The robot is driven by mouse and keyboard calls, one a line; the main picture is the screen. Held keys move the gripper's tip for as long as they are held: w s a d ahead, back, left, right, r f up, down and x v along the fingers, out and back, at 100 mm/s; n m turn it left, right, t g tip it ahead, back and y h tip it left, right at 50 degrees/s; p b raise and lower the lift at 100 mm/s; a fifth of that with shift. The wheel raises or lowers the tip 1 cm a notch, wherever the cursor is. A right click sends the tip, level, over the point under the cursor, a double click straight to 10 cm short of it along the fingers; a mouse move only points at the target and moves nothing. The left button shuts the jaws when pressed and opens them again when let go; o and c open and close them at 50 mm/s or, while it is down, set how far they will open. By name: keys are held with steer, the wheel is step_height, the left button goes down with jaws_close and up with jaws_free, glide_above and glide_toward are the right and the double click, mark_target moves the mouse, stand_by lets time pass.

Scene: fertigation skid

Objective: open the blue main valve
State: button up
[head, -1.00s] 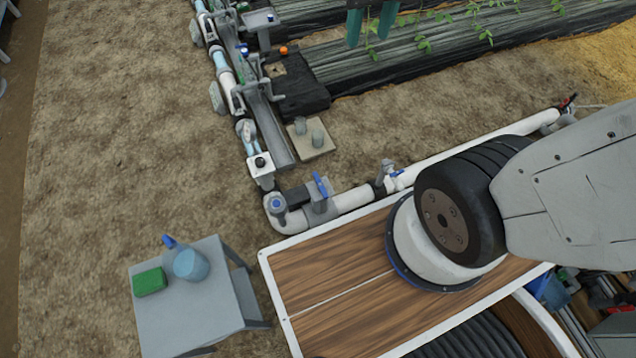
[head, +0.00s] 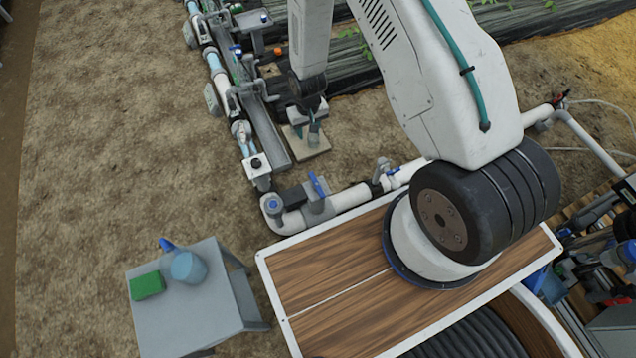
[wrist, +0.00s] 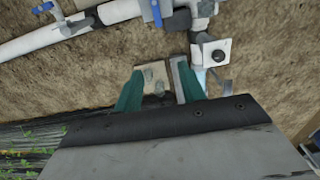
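The blue valve handle (head: 318,185) is a blue lever on a grey valve body (head: 317,203) in the white pipe, near the pipe's corner. In the wrist view the blue lever (wrist: 157,13) shows at the top edge, ahead of the fingers. My gripper (head: 306,136) has teal fingers and hangs over the pale slab beyond the pipe, apart from the valve. In the wrist view my gripper (wrist: 160,85) is open, with a gap between its fingers and nothing held.
A second, smaller blue handle (head: 393,171) sits further right on the pipe. A round blue-topped fitting (head: 273,204) is at the corner. Bare soil (head: 110,150) lies left.

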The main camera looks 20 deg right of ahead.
glide_above(318, 186)
step_height(318, 186, down, 17)
steer(key=shift+w+r, duration=0.1)
step_height(318, 186, down, 8)
steer(key=shift+r, duration=0.2)
jaws_close()
